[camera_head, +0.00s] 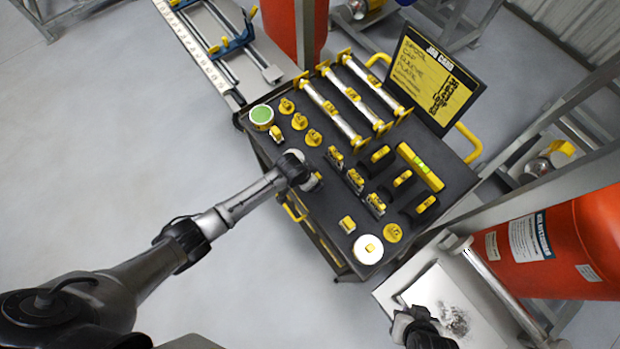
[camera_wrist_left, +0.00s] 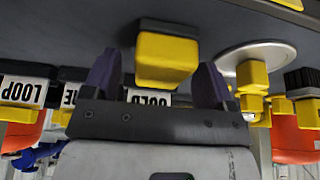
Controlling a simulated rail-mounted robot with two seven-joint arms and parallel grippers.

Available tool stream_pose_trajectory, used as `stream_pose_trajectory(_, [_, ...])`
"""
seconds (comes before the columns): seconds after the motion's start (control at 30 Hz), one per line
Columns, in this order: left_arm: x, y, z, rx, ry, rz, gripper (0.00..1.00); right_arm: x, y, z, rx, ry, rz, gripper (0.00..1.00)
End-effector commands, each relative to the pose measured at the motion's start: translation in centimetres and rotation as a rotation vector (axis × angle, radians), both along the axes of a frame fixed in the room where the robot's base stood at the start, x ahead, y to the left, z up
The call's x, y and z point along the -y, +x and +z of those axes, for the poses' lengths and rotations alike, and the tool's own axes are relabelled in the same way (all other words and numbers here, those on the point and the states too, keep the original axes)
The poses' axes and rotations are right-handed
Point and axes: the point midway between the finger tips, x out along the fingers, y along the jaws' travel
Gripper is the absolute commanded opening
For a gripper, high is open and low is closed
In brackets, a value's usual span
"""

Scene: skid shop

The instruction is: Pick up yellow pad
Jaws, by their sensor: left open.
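A small yellow block with a dark base, taken as the yellow pad (camera_wrist_left: 166,60), is in the left wrist view on the dark cart top, which appears at the top. My left gripper (camera_wrist_left: 157,68) is open, with its two dark fingers either side of the block and gaps visible on both sides. In the head view the left gripper (camera_head: 313,180) is low over the cart's near left edge and hides what is under it. Another small yellow block (camera_head: 347,223) lies near the cart's front. My right gripper (camera_head: 402,325) is at the lower right, its jaws unclear.
The dark cart top (camera_head: 322,215) carries several yellow parts, a white disc (camera_head: 368,255), a green-topped disc (camera_head: 262,115), silver spools (camera_head: 337,113) and a yellow level (camera_head: 420,167). A job card (camera_head: 437,80) stands behind. A red cylinder (camera_head: 570,245) is at right.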

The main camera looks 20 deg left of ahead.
Motion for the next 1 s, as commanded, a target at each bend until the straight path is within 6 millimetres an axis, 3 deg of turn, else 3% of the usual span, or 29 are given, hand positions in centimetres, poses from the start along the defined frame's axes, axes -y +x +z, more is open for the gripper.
stream_pose_trajectory(0.37, [0.14, 0.24, -0.7, 0.0, 0.0, 0.0, 0.79, 0.16, 0.02, -0.14, 0.001, -0.005, 0.004, 0.0])
stream_pose_trajectory(0.9, [0.11, 0.23, -0.69, 0.0, 0.001, 0.0, 0.28, 0.29, 0.02, -0.15, 0.002, -0.01, 0.006, 0.0])
stream_pose_trajectory(1.0, [0.11, 0.23, -0.67, 0.0, 0.001, 0.0, 0.25, 0.23, 0.02, -0.15, 0.001, -0.008, 0.005, 0.0])
